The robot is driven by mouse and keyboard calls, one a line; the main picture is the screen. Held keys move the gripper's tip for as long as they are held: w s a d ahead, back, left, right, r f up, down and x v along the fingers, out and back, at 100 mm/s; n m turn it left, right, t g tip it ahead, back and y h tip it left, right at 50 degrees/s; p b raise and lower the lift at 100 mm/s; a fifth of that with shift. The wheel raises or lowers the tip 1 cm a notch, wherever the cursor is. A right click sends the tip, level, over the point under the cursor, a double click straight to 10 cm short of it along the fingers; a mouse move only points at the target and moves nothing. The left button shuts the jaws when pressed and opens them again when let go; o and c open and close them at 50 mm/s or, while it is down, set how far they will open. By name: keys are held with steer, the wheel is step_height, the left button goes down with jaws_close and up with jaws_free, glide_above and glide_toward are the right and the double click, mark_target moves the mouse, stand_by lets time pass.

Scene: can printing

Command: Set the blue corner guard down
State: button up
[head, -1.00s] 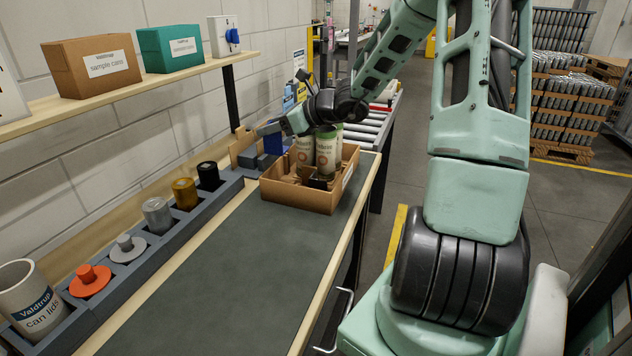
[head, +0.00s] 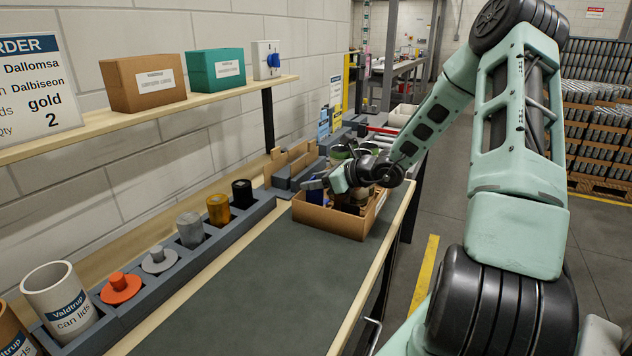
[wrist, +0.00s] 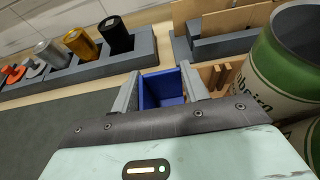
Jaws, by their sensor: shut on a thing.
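My gripper (head: 316,184) is low over the left part of the open cardboard box (head: 335,224). It is shut on the blue corner guard (wrist: 162,88), which stands between the two grey fingers in the wrist view. In the head view a dark blue part of the guard (head: 316,196) shows just below the fingers, at the box's left side. The guard's lower end is hidden, so I cannot tell whether it touches the box floor. A green-and-cream can (wrist: 283,75) stands close to the right of my gripper in the wrist view.
A grey rack (head: 190,246) with black, gold and silver cylinders runs along the wall side. A grey holder with brown card pieces (head: 291,163) stands behind the box. The dark mat (head: 245,290) in front of the box is clear.

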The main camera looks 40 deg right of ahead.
steer(key=shift+f+b, duration=0.6)
steer(key=shift+b, duration=0.05)
steer(key=o, duration=1)
steer(key=shift+c, duration=0.2)
steer(key=shift+r, duration=0.15)
